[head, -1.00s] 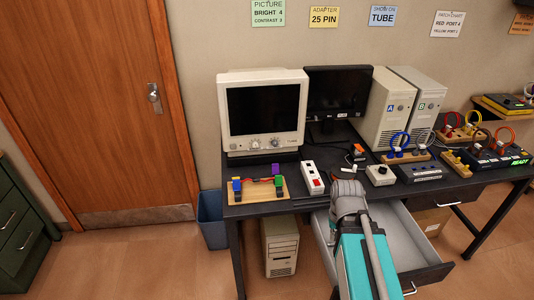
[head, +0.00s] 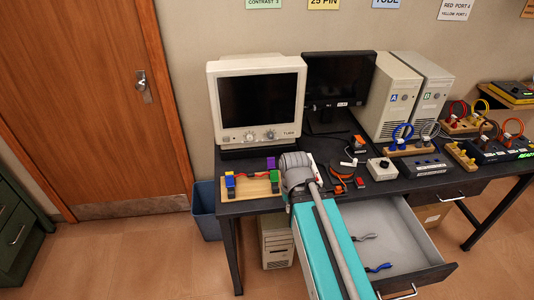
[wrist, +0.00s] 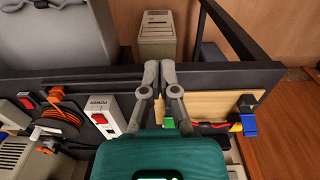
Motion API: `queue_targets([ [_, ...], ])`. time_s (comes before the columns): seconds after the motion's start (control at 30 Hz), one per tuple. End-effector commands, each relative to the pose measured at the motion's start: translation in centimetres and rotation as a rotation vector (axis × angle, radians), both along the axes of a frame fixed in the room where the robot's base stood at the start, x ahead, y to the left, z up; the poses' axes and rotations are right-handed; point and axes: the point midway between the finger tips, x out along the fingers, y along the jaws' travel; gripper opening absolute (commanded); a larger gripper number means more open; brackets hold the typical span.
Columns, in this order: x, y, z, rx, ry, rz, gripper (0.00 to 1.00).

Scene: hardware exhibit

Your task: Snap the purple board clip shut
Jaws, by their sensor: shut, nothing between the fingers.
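The purple board clip (head: 271,163) stands at the back right edge of the wooden board (head: 256,188) in the head view. It is too small to tell how far open its jaws are, and I cannot make it out in the wrist view. The board also shows in the wrist view (wrist: 205,105), with colored blocks and a red wire. In the head view my arm hides the fingers.
A CRT monitor (head: 255,103) stands behind the board. An orange cable reel (wrist: 62,120) lies beyond the power strip. A computer tower (wrist: 157,32) stands on the floor below.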

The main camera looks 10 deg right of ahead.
Motion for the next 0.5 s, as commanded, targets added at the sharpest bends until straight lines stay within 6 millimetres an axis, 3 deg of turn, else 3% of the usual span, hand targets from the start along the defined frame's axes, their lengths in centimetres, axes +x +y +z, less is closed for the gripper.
queue_targets([
  [0.33, 0.6, 0.0, 0.2, 0.0, -0.006, 0.0, 0.0],
  [0.5, 4.0, 0.1, 1.2, -0.001, -0.042, 0.0, 0.0],
])
